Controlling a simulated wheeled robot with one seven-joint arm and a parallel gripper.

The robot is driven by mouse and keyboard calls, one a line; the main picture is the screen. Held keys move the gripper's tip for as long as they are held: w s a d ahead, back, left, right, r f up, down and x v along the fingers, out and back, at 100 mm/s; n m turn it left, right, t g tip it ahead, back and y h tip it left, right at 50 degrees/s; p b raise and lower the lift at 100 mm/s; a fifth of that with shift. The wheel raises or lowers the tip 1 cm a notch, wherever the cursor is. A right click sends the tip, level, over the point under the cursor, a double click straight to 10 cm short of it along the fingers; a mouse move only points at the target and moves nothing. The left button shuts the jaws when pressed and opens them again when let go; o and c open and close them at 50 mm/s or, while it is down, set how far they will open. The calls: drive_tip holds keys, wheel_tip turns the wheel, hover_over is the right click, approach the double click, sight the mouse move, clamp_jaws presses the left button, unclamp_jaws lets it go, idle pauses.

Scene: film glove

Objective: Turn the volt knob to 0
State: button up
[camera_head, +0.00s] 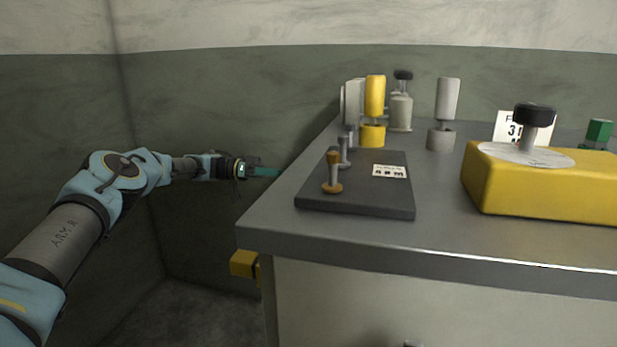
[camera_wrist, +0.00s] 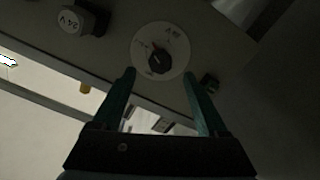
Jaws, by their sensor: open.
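My gripper (camera_head: 263,171) is left of the bench, its green fingers pointing right toward the bench's left side. In the wrist view my gripper (camera_wrist: 160,74) is open and empty, with its two fingers apart. A black knob (camera_wrist: 159,61) on a round white dial shows just beyond and between the fingertips. It appears to be the volt knob; the fingers are not closed on it. The dial's marks are too small and dim to read surely. In the head view this dial is hidden.
A dark block marked "24 V" (camera_wrist: 82,20) sits left of the dial, and a small dark part (camera_wrist: 209,83) is near the right finger. On the bench (camera_head: 450,245) are a lever plate (camera_head: 375,204) and a yellow box (camera_head: 500,193) with another black knob (camera_head: 535,114).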

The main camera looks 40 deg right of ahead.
drive_tip(key=shift+x, duration=3.1)
clamp_jaws()
